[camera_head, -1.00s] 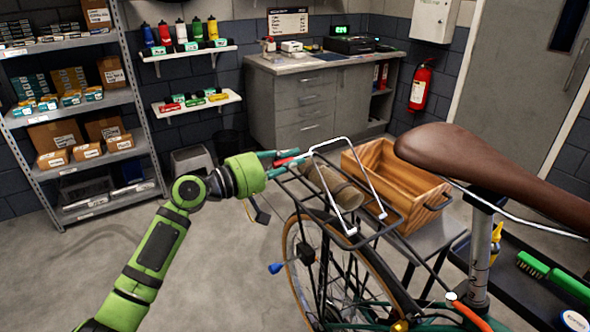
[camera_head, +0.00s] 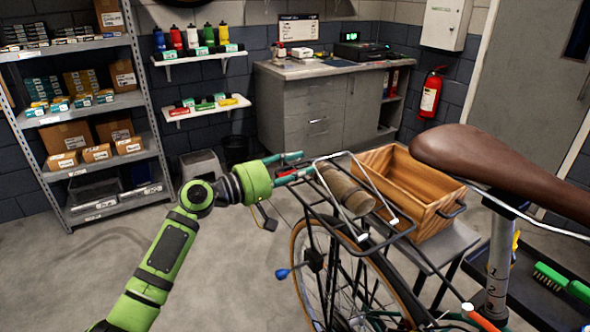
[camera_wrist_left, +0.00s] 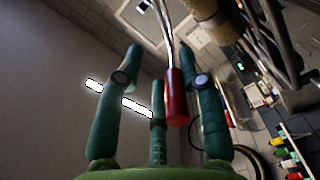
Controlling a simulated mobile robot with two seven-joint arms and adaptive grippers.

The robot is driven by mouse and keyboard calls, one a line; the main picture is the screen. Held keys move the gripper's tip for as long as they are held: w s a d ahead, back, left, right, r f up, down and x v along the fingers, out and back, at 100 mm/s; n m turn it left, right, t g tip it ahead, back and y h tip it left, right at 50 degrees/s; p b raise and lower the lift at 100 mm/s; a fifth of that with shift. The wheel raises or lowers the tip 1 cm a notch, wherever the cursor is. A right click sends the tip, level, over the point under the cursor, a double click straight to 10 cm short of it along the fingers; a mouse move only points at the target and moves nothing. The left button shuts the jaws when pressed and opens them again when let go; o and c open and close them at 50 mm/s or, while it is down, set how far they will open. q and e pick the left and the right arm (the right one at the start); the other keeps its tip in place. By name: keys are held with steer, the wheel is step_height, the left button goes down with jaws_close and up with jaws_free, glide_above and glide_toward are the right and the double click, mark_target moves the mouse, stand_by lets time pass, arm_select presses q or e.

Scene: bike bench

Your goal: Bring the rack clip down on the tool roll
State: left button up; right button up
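The rack clip (camera_head: 377,186) is a pale wire loop hinged on the black rear rack of the bike. It slants up from the hinges, its crossbar at the upper left. The tool roll (camera_head: 346,190) is a tan-brown cylinder lying on the rack, behind the clip's wires in the head view. My left gripper (camera_head: 297,164) is beside the clip's raised end. In the left wrist view, the clip's red grip (camera_wrist_left: 177,97) lies between the spread teal fingers, nearest the right one; firm contact cannot be told. My right gripper is out of view.
A wooden crate (camera_head: 425,205) stands just behind the rack on a grey stand. The brown saddle (camera_head: 490,160) is at the right.

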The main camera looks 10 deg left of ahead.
arm_select(q)
steer(key=shift+s+a, duration=0.3)
steer(key=shift+a, duration=0.1)
steer(key=v, duration=1.1)
